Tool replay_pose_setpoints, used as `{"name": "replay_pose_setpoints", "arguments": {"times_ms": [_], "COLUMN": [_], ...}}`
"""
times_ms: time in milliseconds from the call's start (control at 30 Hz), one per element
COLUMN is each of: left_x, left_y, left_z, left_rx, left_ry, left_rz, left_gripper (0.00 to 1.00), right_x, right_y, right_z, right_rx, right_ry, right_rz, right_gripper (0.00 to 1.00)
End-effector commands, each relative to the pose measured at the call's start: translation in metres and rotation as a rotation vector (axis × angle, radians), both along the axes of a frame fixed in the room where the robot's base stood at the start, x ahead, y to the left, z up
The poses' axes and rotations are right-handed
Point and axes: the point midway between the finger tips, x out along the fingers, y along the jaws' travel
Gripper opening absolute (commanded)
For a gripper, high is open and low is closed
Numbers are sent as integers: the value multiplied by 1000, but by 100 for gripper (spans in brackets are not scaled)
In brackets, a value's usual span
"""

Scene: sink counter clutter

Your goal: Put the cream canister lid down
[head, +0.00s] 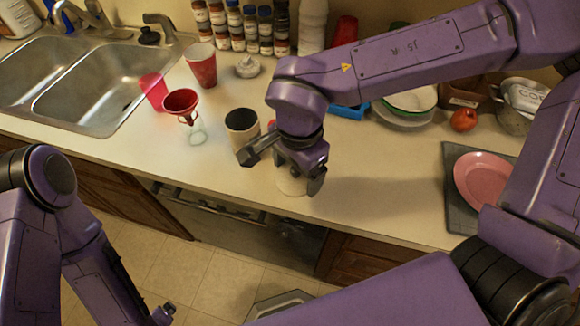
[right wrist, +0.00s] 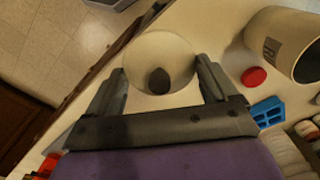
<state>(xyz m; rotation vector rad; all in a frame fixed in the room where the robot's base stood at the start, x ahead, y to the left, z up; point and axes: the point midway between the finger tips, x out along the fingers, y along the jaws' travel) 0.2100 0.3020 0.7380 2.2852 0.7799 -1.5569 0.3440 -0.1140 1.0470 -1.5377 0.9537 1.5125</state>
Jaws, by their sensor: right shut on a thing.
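The cream canister lid (right wrist: 172,52) is a round pale disc with a dark knob, held between the two fingers of my right gripper (right wrist: 159,78). In the head view the lid (head: 291,186) shows below my right gripper (head: 284,172), over the front part of the counter. Whether the lid touches the counter is hard to tell. The cream canister (head: 242,130) stands open, with a dark inside, just left of the gripper; it also shows at the upper right of the right wrist view (right wrist: 262,40). A small part of my left gripper (head: 163,314) shows at the bottom edge.
A red funnel on a glass (head: 181,102), a red cup (head: 201,64) and the sink (head: 90,85) lie to the left. A small red cap (right wrist: 254,77) lies near the canister. A pink plate (head: 484,180) lies on a dark board at right. Counter between gripper and board is clear.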

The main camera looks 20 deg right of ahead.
Motion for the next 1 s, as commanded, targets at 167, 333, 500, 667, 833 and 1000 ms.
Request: {"name": "replay_pose_setpoints", "arguments": {"times_ms": [167, 333, 500, 667, 833, 1000], "left_x": [1, 1, 1, 1, 1, 1], "left_y": [0, 0, 0, 0, 0, 0], "left_z": [5, 8, 8, 8, 8, 8], "left_rx": [0, 1, 0, 0, 0, 0], "left_ry": [-2, -3, -2, -2, -2, -2], "left_rz": [0, 0, 0, 0, 0, -1], "left_gripper": [100, 100, 100, 100, 100, 100], "right_x": [31, 45, 48, 48, 48, 48], "right_y": [-3, -4, -4, -5, -5, -4], "right_z": [-38, -55, -84, -88, -89, -90], "right_rx": [-3, -3, -2, -1, -1, 0], "right_ry": [7, 8, 6, 4, 4, 3], "right_rz": [2, 2, 5, 3, 3, 4], "right_gripper": [57, 57, 57, 57, 57, 100]}}
